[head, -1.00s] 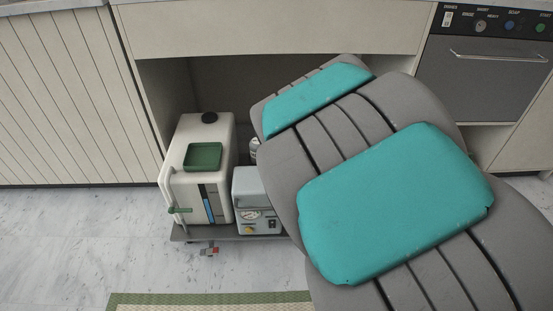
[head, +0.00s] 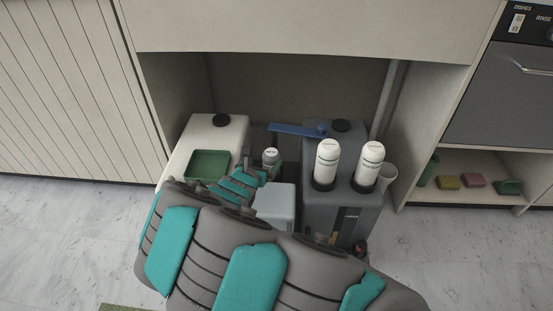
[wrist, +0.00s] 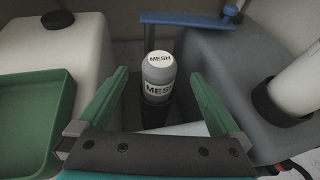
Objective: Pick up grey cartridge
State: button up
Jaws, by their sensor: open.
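The grey cartridge (wrist: 157,88), with a white cap marked MESH, stands upright in a dark holder in the wrist view. In the head view its top (head: 270,153) shows between the white tank and the grey tank, just beyond my gripper (head: 250,176). In the wrist view my gripper (wrist: 158,76) is open and its two green fingers point toward the cartridge, one on either side of it in the picture. I cannot tell how far the fingertips are from it. The cartridge's lower part is hidden.
A white tank (head: 218,121) with a green tray (head: 208,164) stands left. A grey tank (head: 350,210) with two white bottles (head: 327,160) (head: 369,163) stands right. A blue lever (head: 297,130) sits behind the cartridge. The cabinet walls enclose this space.

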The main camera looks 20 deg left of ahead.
aim_at(270, 155)
jog(key=shift+w+a+f, duration=0.15)
jog(key=shift+w+f, duration=0.3)
jog(key=shift+w, duration=0.2)
jog(key=x, duration=0.6)
jog(key=shift+w+f, duration=0.15)
jog(key=shift+w, duration=0.05)
grip_shut()
dwell(0.3)
